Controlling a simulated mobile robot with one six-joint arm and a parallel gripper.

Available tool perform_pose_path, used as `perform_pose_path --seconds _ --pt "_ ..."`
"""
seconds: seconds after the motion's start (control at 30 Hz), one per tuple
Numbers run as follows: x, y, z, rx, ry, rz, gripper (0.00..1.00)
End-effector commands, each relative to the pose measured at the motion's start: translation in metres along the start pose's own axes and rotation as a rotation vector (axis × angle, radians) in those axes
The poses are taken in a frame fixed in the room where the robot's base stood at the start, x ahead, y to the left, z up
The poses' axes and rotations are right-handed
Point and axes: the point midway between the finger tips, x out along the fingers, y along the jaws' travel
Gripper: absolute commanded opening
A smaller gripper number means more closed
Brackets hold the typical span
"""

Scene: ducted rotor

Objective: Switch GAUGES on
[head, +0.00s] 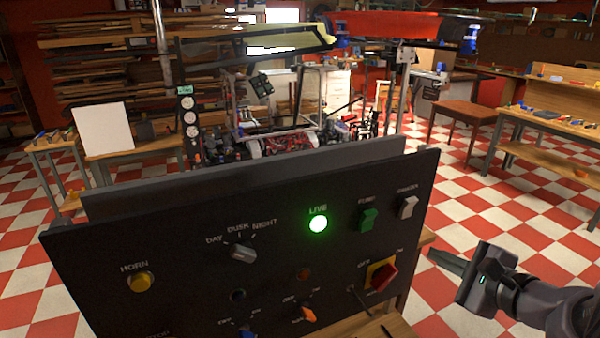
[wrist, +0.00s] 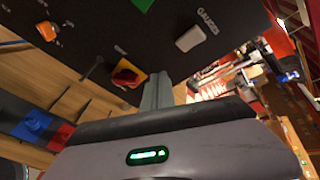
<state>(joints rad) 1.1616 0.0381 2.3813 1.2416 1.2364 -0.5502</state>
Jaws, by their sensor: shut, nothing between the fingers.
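The GAUGES switch (head: 407,207) is a white rocker at the upper right of a black control panel (head: 190,290). It also shows in the wrist view (wrist: 190,38), beside its label. I cannot tell its on or off position. My gripper (head: 432,256) is shut and empty, to the right of the panel and lower than the switch in the head view. In the wrist view its closed fingers (wrist: 156,92) point toward the panel, apart from the switch.
A green PUMP rocker (head: 367,219) sits left of GAUGES, and a lit green LIVE lamp (head: 318,224) further left. A red rotary knob (head: 383,277) on a yellow plate is below. A yellow HORN button (head: 141,282) and a grey DAY/DUSK/NIGHT selector (head: 243,253) are at the left.

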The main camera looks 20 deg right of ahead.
Motion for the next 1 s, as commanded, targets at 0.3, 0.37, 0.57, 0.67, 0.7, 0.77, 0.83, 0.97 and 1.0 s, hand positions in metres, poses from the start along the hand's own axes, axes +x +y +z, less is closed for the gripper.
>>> perform_pose_path --seconds 0.3,0.37,0.57,0.67,0.7,0.77,0.83,0.97,1.0 --pt "-0.007 -0.01 -0.019 0.038 0.031 -0.051 0.0" --pt "-0.007 -0.01 -0.018 0.038 0.031 -0.05 0.0" --pt "-0.004 -0.014 -0.015 0.037 0.028 -0.049 0.0" --pt "0.003 -0.021 -0.009 0.035 0.028 -0.048 0.0" --pt "0.007 -0.025 -0.005 0.035 0.027 -0.048 0.0" --pt "0.013 -0.03 -0.001 0.036 0.027 -0.047 0.0" --pt "0.021 -0.036 0.004 0.036 0.028 -0.047 0.0" --pt "0.034 -0.046 0.013 0.036 0.028 -0.048 0.0" --pt "0.038 -0.048 0.014 0.034 0.028 -0.047 0.0"
